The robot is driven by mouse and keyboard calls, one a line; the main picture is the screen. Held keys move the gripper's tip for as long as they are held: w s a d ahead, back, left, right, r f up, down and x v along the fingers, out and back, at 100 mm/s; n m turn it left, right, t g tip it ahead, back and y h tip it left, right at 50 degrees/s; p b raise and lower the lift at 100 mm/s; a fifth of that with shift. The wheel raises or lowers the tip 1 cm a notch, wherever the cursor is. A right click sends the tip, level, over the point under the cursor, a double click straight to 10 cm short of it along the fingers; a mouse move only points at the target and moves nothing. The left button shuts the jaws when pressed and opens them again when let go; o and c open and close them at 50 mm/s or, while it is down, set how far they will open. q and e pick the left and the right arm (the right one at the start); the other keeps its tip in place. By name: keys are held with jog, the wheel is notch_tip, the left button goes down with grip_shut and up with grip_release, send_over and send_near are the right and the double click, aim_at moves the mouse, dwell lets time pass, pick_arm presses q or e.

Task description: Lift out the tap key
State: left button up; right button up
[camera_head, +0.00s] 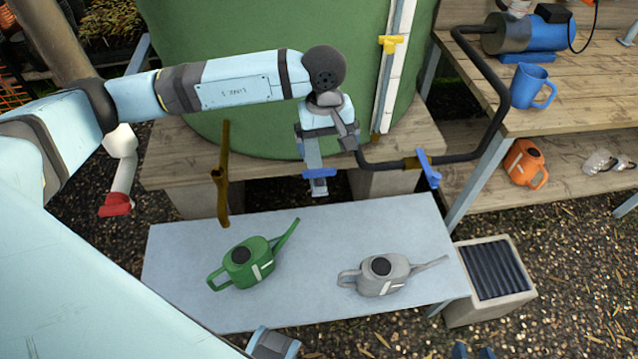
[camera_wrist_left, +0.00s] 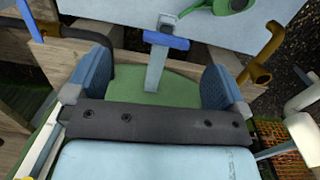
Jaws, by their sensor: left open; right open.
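A grey upright piece with a blue crossbar (camera_head: 319,174) stands at the green tank's front, just below my left gripper (camera_head: 326,135); its look fits a tap key, but I cannot tell for sure. In the left wrist view the blue crossbar (camera_wrist_left: 166,40) lies beyond the gap between my left fingers (camera_wrist_left: 156,78), roughly in line with it. The left gripper is open, with nothing clearly between its fingers. How the grey piece's far end is seated is hidden. Two dark blue tips, apparently my right gripper (camera_head: 473,352), show at the bottom edge, apart and empty.
A green watering can (camera_head: 250,262) and a grey one (camera_head: 383,276) stand on the pale table (camera_head: 320,230). A brown pipe (camera_head: 222,180) rises left of the gripper. A black hose (camera_head: 490,75) with a blue-handled valve (camera_head: 428,168) runs on the right.

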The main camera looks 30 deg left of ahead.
aim_at(319, 170)
pick_arm(q)
jog(key=shift+y, duration=0.5)
jog(key=f, duration=0.2)
jog(key=a+f, duration=0.1)
jog(key=f, duration=0.2)
jog(key=w+a+f, duration=0.1)
jog(key=f, duration=0.2)
jog(key=shift+f, duration=0.2)
jog(key=f, duration=0.5)
jog(key=shift+w+a, duration=0.1)
jog(key=shift+a, duration=0.15)
jog(key=c, duration=0.8)
